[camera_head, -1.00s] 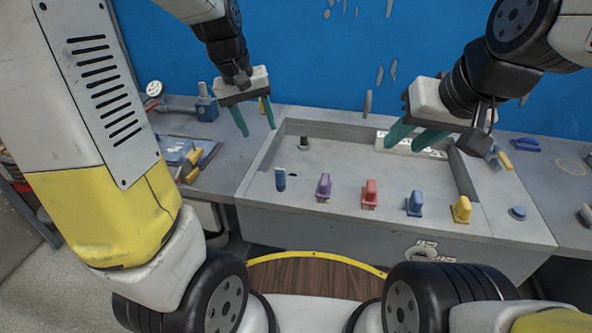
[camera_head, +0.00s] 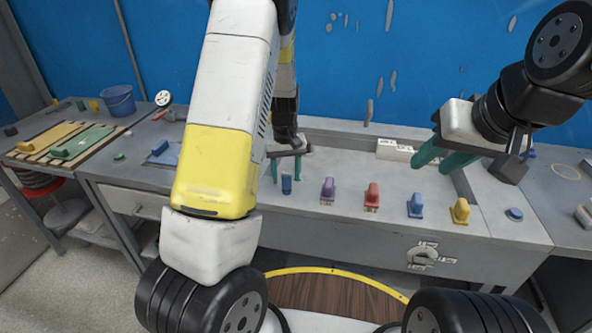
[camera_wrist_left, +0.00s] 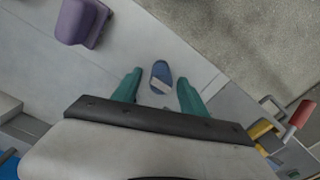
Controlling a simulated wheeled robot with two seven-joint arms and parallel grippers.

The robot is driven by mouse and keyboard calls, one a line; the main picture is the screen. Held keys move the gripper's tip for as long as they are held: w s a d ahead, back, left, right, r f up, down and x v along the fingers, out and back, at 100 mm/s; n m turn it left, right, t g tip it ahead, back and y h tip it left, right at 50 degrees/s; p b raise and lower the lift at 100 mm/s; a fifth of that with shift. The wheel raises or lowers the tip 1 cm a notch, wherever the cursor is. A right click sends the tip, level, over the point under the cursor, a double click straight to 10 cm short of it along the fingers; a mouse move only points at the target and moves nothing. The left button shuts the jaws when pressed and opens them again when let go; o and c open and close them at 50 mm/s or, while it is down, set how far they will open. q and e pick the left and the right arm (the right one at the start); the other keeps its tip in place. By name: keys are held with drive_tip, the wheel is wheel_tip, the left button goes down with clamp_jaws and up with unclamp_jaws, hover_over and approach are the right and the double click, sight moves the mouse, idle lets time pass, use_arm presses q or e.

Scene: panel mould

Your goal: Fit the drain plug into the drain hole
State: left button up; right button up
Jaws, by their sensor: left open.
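A small upright blue piece (camera_head: 286,184) with a pale lower part stands at the left end of the row along the mould's front; it may be the drain plug. My left gripper (camera_head: 286,172) is open just above and around it. In the left wrist view the blue piece (camera_wrist_left: 161,76) lies between the two separated green fingertips (camera_wrist_left: 158,84), and I see no grip on it. My right gripper (camera_head: 436,160) is open and empty above the right part of the mould. No drain hole can be made out now; my left arm and gripper cover that part of the mould.
Purple (camera_head: 328,190), red (camera_head: 372,195), blue (camera_head: 415,205) and yellow (camera_head: 460,210) handled pieces stand in a row to the right. A white labelled block (camera_head: 394,149) lies at the back. A bucket (camera_head: 118,100) stands far left.

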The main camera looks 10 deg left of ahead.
use_arm(q)
wheel_tip(320, 180, down, 2)
drive_tip(key=shift+f, duration=0.15)
clamp_jaws()
drive_tip(key=shift+r, duration=0.2)
